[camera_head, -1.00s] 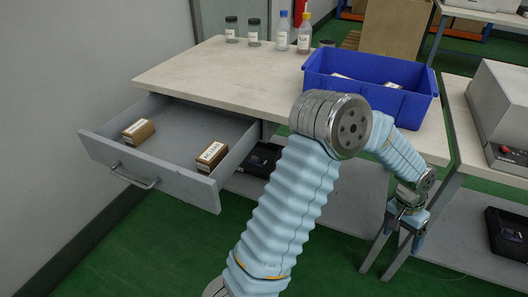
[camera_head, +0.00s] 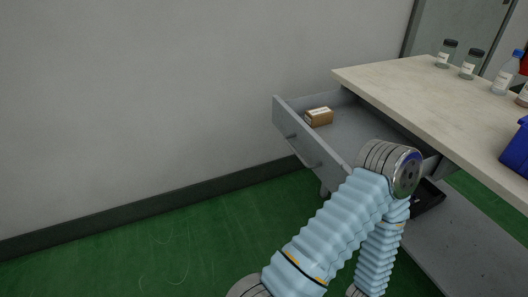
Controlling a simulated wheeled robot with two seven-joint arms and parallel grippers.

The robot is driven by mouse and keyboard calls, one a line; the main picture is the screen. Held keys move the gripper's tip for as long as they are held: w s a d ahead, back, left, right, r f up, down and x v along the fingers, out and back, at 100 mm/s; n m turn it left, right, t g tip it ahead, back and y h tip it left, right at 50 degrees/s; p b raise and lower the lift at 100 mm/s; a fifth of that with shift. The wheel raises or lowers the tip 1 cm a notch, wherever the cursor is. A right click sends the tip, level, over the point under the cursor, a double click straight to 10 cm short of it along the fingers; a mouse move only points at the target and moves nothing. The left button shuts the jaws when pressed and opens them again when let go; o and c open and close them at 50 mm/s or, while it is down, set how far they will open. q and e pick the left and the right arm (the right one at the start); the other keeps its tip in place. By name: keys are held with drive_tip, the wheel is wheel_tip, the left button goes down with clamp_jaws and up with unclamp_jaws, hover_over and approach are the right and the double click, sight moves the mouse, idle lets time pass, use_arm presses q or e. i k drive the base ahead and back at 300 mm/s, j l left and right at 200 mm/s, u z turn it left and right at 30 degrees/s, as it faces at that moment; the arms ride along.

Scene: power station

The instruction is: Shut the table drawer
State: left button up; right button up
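The grey table drawer (camera_head: 350,128) stands pulled out at the left end of the pale-topped table (camera_head: 425,92). Its front panel (camera_head: 284,116) carries a bar handle (camera_head: 304,156) and faces the lower left. A small labelled brown box (camera_head: 319,116) lies inside near the front's far corner. One of my arms reaches up from the bottom, and its elbow covers the near part of the drawer. Its forearm points down and leaves the bottom edge. Neither gripper is in view. Whether my arm touches the drawer cannot be told.
Jars (camera_head: 471,65) and a blue-capped bottle (camera_head: 507,72) stand on the table's back part. A blue bin (camera_head: 518,152) shows at the right edge. A black tray (camera_head: 428,197) sits on the lower shelf (camera_head: 450,245). Green floor (camera_head: 150,255) and a bare wall (camera_head: 150,100) lie left.

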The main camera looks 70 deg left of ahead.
sight(331, 151)
drive_tip(key=i+u, duration=0.1)
drive_tip(key=u, duration=0.3)
drive_tip(key=i+l+u, duration=0.1)
drive_tip(key=u, duration=0.35)
drive_tip(key=i+l+u, duration=0.1)
drive_tip(key=u, duration=0.3)
drive_tip(key=i+l+u, duration=0.1)
drive_tip(key=u, duration=0.35)
drive_tip(key=l+u, duration=0.2)
drive_tip(key=u, duration=0.2)
drive_tip(key=i+l+u, duration=0.1)
drive_tip(key=u, duration=0.3)
drive_tip(key=k+j+z, duration=0.1)
drive_tip(key=j, duration=0.25)
drive_tip(key=k, duration=0.05)
